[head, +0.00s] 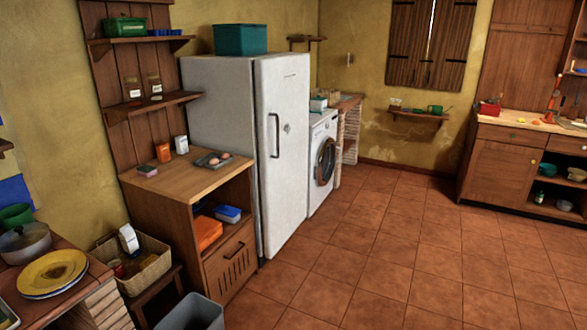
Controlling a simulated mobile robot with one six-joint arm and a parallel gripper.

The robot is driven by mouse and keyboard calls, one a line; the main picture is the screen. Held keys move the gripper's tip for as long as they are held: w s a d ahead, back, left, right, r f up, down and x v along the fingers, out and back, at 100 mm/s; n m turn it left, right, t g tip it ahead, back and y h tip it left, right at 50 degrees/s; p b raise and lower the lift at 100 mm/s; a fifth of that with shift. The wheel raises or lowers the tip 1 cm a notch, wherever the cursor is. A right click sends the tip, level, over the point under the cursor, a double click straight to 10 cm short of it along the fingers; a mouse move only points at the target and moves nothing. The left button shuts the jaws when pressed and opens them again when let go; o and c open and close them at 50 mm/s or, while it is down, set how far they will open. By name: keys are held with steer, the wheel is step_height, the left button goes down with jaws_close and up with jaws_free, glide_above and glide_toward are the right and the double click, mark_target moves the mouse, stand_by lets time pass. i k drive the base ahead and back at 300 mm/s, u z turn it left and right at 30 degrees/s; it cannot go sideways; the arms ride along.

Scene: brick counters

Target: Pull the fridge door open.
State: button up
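The fridge (222,100) is white and stands against the left wall, between a wooden cabinet and a washing machine. Its door (285,190) faces right in the head view and looks shut. A dark vertical handle (274,135) is on the upper part of the door, near its left edge.
A wooden cabinet (182,180) stands left of the fridge, with a grey bin (190,314) in front. The washing machine (320,165) is right of the fridge. A teal box (240,39) sits on top of the fridge. The tiled floor (380,250) before the door is clear.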

mark_target(281, 83)
steer(key=u, duration=0.15)
steer(key=i, duration=1.8)
